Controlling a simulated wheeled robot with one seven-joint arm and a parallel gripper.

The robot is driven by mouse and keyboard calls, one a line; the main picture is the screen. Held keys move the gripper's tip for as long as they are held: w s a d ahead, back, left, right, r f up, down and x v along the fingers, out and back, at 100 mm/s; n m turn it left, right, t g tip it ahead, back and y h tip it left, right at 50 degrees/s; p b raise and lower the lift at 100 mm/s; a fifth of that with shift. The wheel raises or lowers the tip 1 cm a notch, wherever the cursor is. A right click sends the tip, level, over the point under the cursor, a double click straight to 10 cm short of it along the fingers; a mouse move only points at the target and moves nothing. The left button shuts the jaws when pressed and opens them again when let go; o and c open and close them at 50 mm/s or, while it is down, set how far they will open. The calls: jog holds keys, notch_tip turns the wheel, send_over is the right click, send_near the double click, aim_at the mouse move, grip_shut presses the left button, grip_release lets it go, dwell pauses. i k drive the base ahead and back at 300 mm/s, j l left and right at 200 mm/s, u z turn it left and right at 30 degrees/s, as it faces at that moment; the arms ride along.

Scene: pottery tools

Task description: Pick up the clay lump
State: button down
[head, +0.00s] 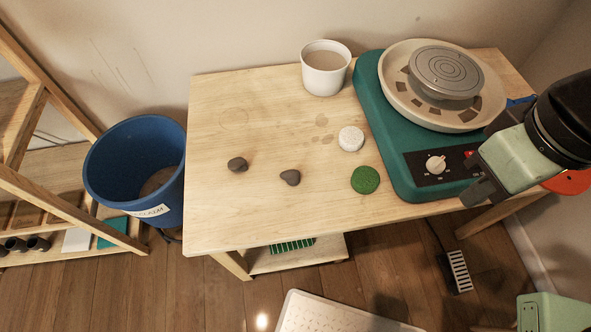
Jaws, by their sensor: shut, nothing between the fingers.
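One lump (237,164) is left of the middle. The other lump (290,177) is a little to its right and nearer the front edge. I cannot tell which one is the task's clay lump. My gripper (478,193) is at the right, over the front edge of the pottery wheel's base, well apart from both lumps. It is shut and empty.
A teal pottery wheel (387,150) fills the table's right side. A white cup (325,78) stands at the back. A white round sponge (351,138) and a green round pad (365,180) lie right of the lumps. A blue bucket (112,170) stands left of the table (215,215).

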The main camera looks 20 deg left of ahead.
aim_at(291, 176)
jog(key=k+u, duration=0.25)
jog(key=u, duration=0.2)
jog(key=k+j+u, duration=0.1)
jog(key=u, duration=0.4)
jog(key=k+j, duration=0.05)
jog(key=k, duration=0.05)
